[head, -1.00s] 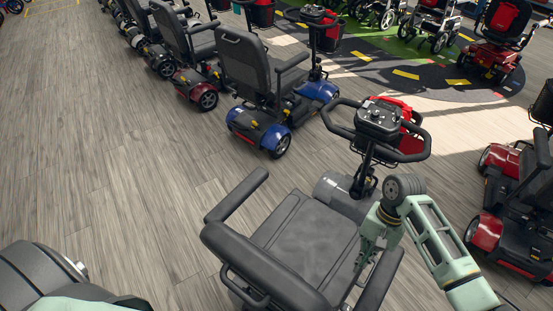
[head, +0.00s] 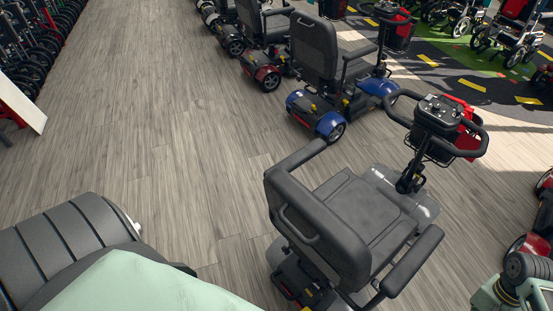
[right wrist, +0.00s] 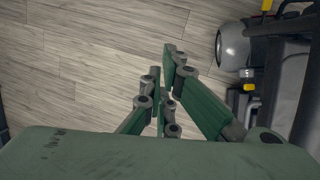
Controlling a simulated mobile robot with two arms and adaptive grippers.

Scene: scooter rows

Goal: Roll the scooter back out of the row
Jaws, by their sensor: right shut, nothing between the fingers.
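The nearest scooter (head: 345,215) stands in the lower middle of the head view, with a black seat, two armrests, a grey deck and a black tiller (head: 437,115) with a red part behind it. Its seat back is toward me and its tiller points to the upper right. The right wrist view shows part of a scooter (right wrist: 232,45) with a grey wheel at the right edge. My right gripper (right wrist: 166,100) is shut and empty over bare floor, left of that scooter. In the head view only part of my right arm shows, at the lower right. My left gripper is out of view.
A blue scooter (head: 330,120) and a red one (head: 268,75) stand in the row beyond. Another red scooter (head: 540,220) is cut off at the right edge. Bikes (head: 35,45) line the far left. Bare wood floor (head: 160,130) is open left of the row.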

